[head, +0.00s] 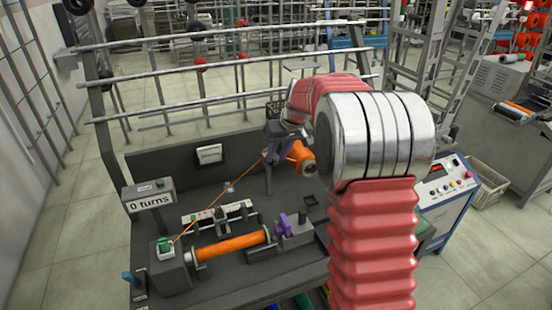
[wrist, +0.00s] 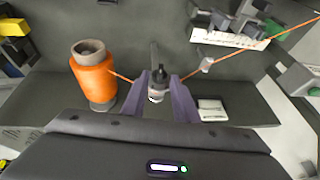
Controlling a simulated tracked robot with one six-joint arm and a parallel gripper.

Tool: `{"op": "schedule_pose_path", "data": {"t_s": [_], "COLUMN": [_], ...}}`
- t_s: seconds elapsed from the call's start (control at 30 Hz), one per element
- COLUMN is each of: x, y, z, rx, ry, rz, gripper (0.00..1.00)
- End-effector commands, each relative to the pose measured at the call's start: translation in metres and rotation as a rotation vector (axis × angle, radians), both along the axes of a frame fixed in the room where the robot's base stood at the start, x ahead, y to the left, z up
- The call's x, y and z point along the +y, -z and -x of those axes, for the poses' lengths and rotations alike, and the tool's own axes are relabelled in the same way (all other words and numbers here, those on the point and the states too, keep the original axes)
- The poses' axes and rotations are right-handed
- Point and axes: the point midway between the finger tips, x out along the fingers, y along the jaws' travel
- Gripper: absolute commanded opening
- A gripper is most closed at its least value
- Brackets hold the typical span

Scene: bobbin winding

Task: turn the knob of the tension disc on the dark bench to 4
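The knob of the tension disc (wrist: 157,88), small and grey with a dark top, stands between my gripper's purple fingers in the wrist view. My gripper (wrist: 158,82) has one finger on each side of it; I cannot tell whether they touch it. In the head view my gripper (head: 284,134) is above the back of the dark bench (head: 160,165) and hides the knob. Orange thread runs from the orange spool (wrist: 93,78), also in the head view (head: 300,157), past the tension disc to a small guide (wrist: 206,65). No knob setting is readable.
A white card (head: 208,153) is on the bench's back panel. A display (head: 150,199) reads "0 turns". An orange bobbin (head: 230,245) lies at the front beside a purple-topped part (head: 290,223). A rail rack (head: 190,97) stands behind the bench. My arm blocks the right side.

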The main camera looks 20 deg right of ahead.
Motion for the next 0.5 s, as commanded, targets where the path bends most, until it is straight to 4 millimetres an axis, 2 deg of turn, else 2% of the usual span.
{"op": "schedule_pose_path", "data": {"t_s": [0.2,0.5], "x": [0.002,0.003], "y": [0.019,0.022], "z": [-0.008,-0.009], "rx": [0.0,-0.001], "ry": [0.0,0.0], "rz": [0.0,0.001], "gripper": [0.27,0.27]}}
